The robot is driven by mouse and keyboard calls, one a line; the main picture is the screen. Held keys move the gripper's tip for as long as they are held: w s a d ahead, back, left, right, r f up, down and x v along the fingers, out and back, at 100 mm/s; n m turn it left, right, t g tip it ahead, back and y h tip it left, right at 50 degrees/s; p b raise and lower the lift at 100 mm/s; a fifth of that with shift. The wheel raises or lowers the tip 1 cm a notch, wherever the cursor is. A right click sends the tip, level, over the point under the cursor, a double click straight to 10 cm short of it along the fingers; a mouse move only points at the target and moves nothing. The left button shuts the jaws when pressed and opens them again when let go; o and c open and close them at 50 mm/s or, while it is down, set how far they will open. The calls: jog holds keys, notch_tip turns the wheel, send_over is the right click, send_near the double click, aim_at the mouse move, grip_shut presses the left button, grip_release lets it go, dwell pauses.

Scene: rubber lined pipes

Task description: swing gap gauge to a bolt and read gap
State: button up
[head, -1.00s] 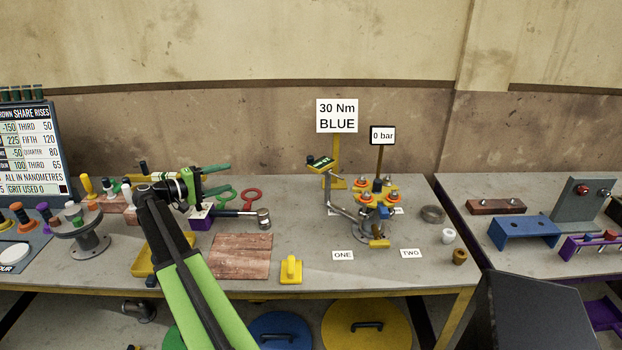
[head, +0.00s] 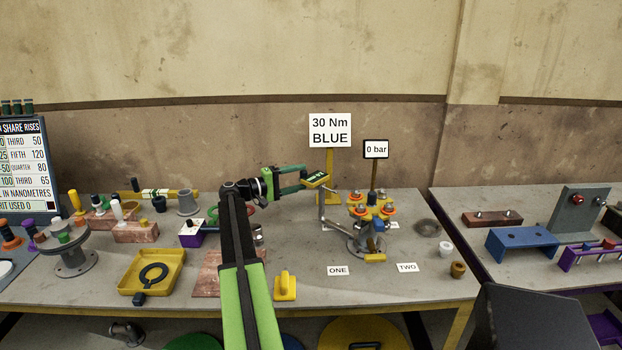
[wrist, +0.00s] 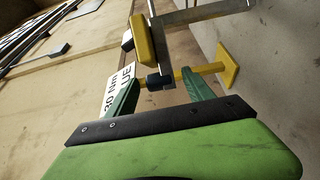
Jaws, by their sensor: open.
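The gap gauge (head: 316,180) is a yellow block with a dark display on a bent grey arm, left of the bolted flange (head: 372,212). It also shows in the wrist view as a yellow block (wrist: 143,40) just beyond my fingers. My gripper (head: 303,179) has its two green fingers apart, with the tips close to the gauge's left end. In the wrist view a small dark block (wrist: 159,82) shows between the fingertips; I cannot tell whether it touches them. The display reading is too small to read.
A sign reading 30 Nm BLUE (head: 330,131) stands on a yellow post behind the gauge. A 0 bar sign (head: 375,149) rises at the flange. Labels ONE (head: 338,270) and TWO (head: 407,267) lie in front. A yellow block with a knob (head: 285,287) sits near the front edge.

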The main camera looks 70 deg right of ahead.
jog(key=x, duration=0.5)
jog(key=shift+s+d, duration=0.15)
jog(key=shift+d, duration=0.1)
jog(key=shift+c, duration=0.4)
grip_shut()
